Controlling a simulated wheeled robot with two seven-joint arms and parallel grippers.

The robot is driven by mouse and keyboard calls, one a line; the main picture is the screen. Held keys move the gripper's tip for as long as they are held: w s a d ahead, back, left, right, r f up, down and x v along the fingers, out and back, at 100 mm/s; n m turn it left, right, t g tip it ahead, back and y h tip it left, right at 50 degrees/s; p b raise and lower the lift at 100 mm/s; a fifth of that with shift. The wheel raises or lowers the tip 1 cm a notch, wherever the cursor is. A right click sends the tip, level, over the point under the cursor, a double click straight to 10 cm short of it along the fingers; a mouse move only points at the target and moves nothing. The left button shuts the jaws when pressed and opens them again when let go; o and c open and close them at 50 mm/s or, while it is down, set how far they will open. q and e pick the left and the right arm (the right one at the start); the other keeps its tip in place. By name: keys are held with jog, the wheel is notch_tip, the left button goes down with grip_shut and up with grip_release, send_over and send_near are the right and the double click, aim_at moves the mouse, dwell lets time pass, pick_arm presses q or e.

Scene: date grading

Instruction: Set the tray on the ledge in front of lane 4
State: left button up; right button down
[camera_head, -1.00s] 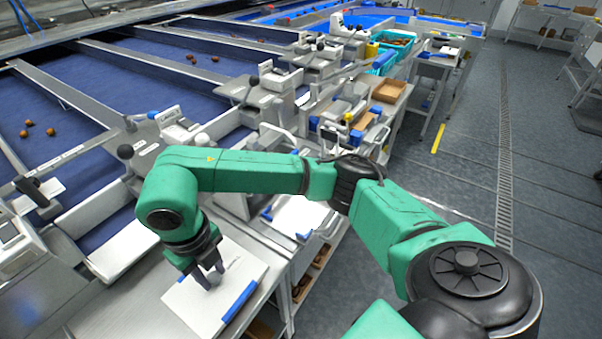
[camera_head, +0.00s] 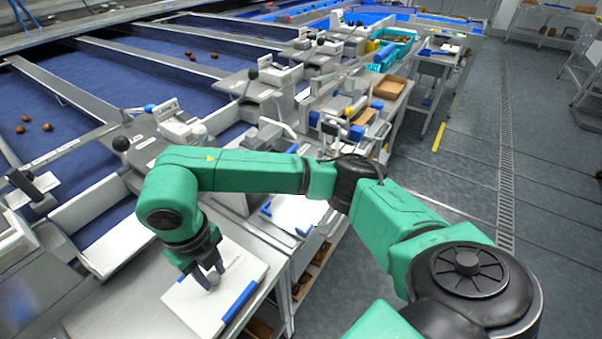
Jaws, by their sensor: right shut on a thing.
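A flat white tray (camera_head: 202,309) with a blue strip along its right edge is at the lower left. My right gripper (camera_head: 209,279) points down at the tray's middle and is shut on it, seemingly at a small grey grip. The tray is over a grey metal ledge (camera_head: 137,318) at the front of the blue lanes; I cannot tell whether it touches the ledge. No lane number is readable, so I cannot tell which is lane 4. My left gripper is not in view.
Blue lanes (camera_head: 75,118) with a few dates (camera_head: 48,127) run behind the ledge. A similar white tray with blue edges (camera_head: 290,213) lies to the right. A brown box (camera_head: 389,87) and teal crates (camera_head: 392,48) are farther back.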

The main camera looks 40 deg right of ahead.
aim_at(213, 276)
jog(key=shift+f+b, duration=0.4)
jog(key=shift+f, duration=0.1)
jog(key=c, duration=0.5)
grip_release()
jog(key=shift+r, duration=0.1)
jog(key=shift+r+p, duration=2.55)
jog(key=shift+r, duration=1.95)
jog(key=shift+f, duration=0.1)
